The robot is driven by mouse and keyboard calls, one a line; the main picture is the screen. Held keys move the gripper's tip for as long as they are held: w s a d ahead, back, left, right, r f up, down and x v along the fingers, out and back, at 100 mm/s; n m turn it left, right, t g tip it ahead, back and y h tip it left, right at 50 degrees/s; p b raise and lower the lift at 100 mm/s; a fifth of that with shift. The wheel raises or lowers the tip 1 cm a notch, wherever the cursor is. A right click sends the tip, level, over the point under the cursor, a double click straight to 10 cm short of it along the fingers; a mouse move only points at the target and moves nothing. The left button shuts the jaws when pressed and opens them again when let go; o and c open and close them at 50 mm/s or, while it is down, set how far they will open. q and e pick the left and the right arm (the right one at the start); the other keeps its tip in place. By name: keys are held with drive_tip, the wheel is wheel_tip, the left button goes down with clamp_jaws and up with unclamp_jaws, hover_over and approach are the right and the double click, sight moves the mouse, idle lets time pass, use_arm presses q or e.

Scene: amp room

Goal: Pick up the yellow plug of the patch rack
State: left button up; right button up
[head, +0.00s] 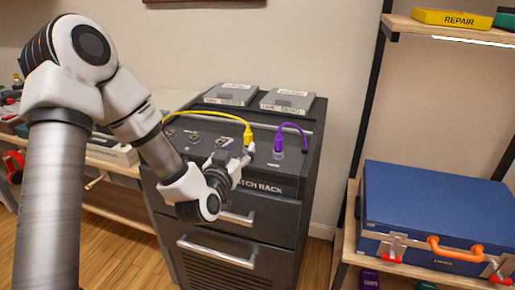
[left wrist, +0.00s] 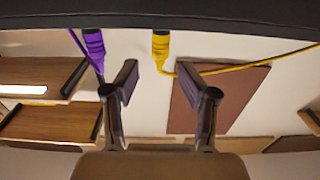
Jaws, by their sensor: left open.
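The patch rack (head: 305,165) is a dark cabinet with a sloped top panel. A yellow plug (head: 248,136) stands in that panel, its yellow cable arching to the left. My left gripper (head: 240,160) is at the panel's front, close to the yellow plug and partly covering its surroundings. In the left wrist view, the yellow plug (left wrist: 161,45) lies just beyond and between the two spread fingertips of my left gripper (left wrist: 158,76), with a gap on both sides. The left gripper is open and empty. My right gripper is not in view.
A purple plug (head: 279,145) with a purple cable stands just right of the yellow one. Two grey boxes (head: 232,94) lie on the rack top. A blue case (head: 435,210) sits on a shelf at the right. A wooden workbench (head: 100,155) is at the left.

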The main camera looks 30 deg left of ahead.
sight(246, 137)
use_arm(q)
drive_tip(key=x, duration=0.7)
drive_tip(key=shift+r, duration=0.2)
drive_tip(key=shift+s, duration=0.1)
clamp_jaws()
